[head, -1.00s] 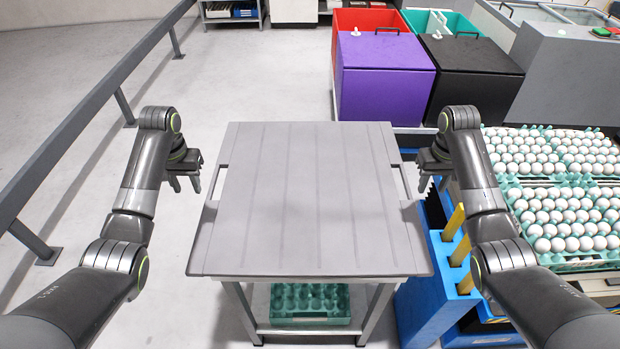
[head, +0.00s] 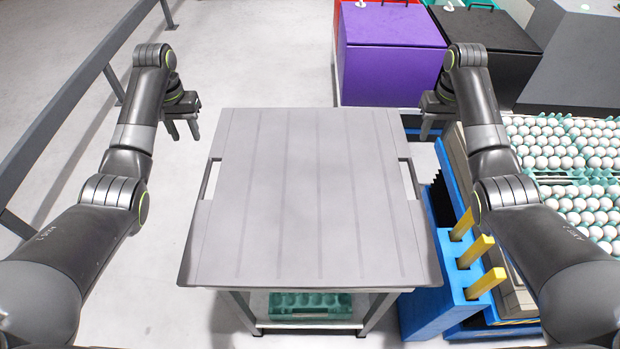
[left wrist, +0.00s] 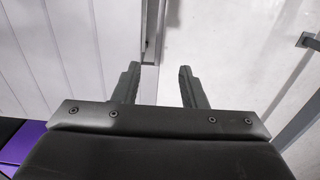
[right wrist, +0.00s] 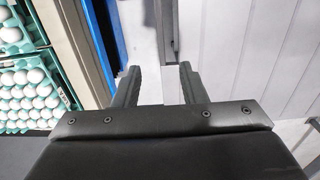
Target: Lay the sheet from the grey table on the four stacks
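A large grey ribbed sheet (head: 312,200) with a handle slot on its left and right sides lies flat on the grey table (head: 378,312), covering its top. My left gripper (head: 182,128) is open and empty, off the sheet's far left corner; in the left wrist view its fingers (left wrist: 158,86) are apart near the sheet's edge. My right gripper (head: 432,124) is open and empty off the far right corner; in the right wrist view its fingers (right wrist: 160,86) are apart beside the edge. White eggs in green trays (head: 560,150) stand at the right, partly behind my right arm.
A blue holder (head: 440,300) with yellow pieces stands close to the table's right side. A purple bin (head: 390,55) and a black bin (head: 495,55) stand behind. A green tray (head: 310,306) lies on the table's lower shelf. The floor at left is open up to a rail (head: 70,105).

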